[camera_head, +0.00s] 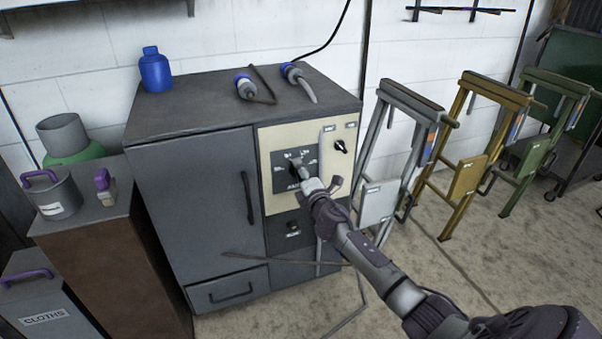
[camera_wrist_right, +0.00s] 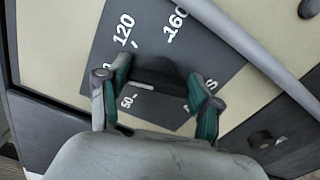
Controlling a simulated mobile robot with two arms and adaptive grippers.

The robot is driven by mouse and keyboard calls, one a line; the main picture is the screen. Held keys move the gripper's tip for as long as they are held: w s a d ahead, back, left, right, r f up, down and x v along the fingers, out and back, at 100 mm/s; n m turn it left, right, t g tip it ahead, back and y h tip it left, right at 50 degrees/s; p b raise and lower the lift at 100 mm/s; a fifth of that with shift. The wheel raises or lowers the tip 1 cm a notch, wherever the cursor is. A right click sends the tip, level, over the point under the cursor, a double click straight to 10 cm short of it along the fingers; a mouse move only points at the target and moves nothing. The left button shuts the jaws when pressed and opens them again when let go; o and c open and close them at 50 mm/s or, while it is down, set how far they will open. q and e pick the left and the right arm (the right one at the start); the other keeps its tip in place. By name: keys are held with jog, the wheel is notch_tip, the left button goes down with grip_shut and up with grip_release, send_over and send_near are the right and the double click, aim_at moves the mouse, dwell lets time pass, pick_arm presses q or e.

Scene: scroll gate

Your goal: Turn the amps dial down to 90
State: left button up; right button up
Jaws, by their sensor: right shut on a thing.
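The amps dial's dark scale plate (camera_head: 281,176) is on the cream front panel of the grey cabinet. The plate (camera_wrist_right: 92,75) fills much of the right wrist view, with white figures 120, 160 and 50 and part of a word ending in S. The black dial knob (camera_wrist_right: 160,72) sits between the green-padded fingers of my right gripper (camera_head: 304,168), which is shut on it. My gripper covers the knob in the head view. I cannot read where the knob points. My left gripper is not in view.
A small black knob (camera_head: 340,146) is right of the plate. A grey tube (camera_wrist_right: 250,45) crosses the wrist view.

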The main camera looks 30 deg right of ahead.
jog(key=shift+n, duration=0.5)
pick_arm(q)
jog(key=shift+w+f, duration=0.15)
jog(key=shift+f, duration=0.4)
pick_arm(e)
jog(key=shift+n, duration=0.5)
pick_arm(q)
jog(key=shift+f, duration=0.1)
pick_arm(e)
jog(key=shift+a, duration=0.1)
jog(key=o, duration=1.1)
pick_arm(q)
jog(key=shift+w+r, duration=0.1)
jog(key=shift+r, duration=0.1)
pick_arm(e)
jog(key=shift+o, duration=0.2)
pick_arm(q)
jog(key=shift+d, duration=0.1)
pick_arm(e)
jog(key=v, duration=1.2)
